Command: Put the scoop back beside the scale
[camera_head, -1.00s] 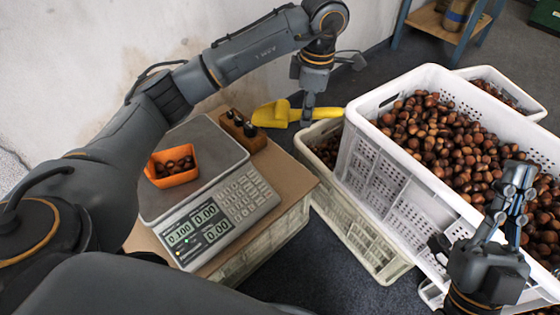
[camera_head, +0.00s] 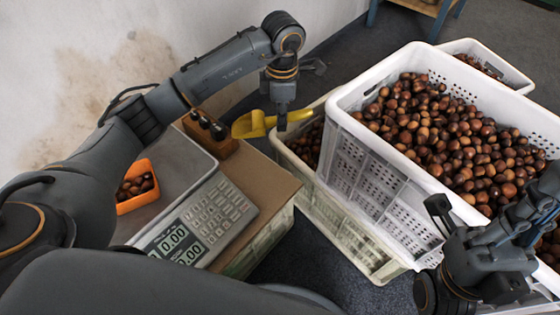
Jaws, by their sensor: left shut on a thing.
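The yellow scoop (camera_head: 252,124) is held in the air by my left gripper (camera_head: 282,125), which is shut on its handle. The scoop is just right of a wooden block at the back of the box top, near the crate edge. An orange tray (camera_head: 137,187) with several chestnuts sits on the platform. My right gripper (camera_head: 490,208) is at the right, in front of the big white crate, with its fingers spread and nothing seen between them.
The white crate (camera_head: 345,130) full of chestnuts fills the right, above lower crates (camera_head: 345,236). A bare strip of the brown box top (camera_head: 262,182) lies right of the scale.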

